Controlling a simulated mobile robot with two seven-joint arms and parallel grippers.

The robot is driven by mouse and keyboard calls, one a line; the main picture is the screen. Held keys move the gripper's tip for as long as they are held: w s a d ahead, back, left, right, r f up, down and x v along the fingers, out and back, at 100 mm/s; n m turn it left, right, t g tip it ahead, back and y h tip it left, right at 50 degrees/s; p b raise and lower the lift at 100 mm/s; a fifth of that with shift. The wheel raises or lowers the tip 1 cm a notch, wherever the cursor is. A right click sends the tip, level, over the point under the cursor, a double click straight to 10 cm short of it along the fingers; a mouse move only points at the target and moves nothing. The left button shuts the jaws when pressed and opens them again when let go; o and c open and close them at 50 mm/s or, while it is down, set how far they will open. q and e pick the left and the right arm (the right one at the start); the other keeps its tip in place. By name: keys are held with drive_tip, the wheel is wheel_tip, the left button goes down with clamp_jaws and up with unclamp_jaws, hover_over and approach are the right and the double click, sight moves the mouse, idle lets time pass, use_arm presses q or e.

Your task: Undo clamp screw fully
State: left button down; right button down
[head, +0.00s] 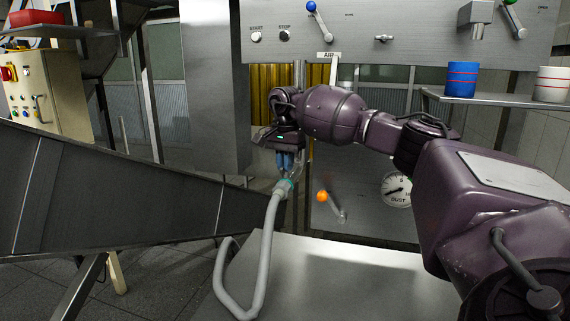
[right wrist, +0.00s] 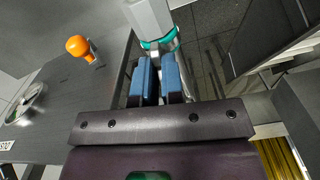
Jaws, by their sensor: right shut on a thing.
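The pale grey hose (head: 267,245) rises from the steel table and ends in a collar with a teal clamp band (head: 285,185). The band also shows in the right wrist view (right wrist: 160,42), around the hose end. My right gripper (head: 285,166) is at this band, its blue fingers pointing down. In the right wrist view its fingers (right wrist: 157,62) are close together, shut on the small clamp screw beside the band. The fingers mostly hide the screw, so I cannot tell how far out it is. My left gripper is not in view.
The steel table (head: 350,285) is bare in front. A lever with an orange knob (head: 322,196) and a dust gauge (head: 397,189) are on the panel right of the clamp. A dark sloping chute (head: 110,190) is at left. Blue (head: 462,80) and white (head: 552,84) cups stand on a shelf.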

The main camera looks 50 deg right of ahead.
drive_tip(key=shift+r, duration=0.1)
idle(0.3)
drive_tip(key=c, duration=1.2)
unclamp_jaws()
drive_tip(key=shift+c, duration=0.2)
wheel_tip(320, 180, up, 11)
drive_tip(key=shift+p, duration=0.35)
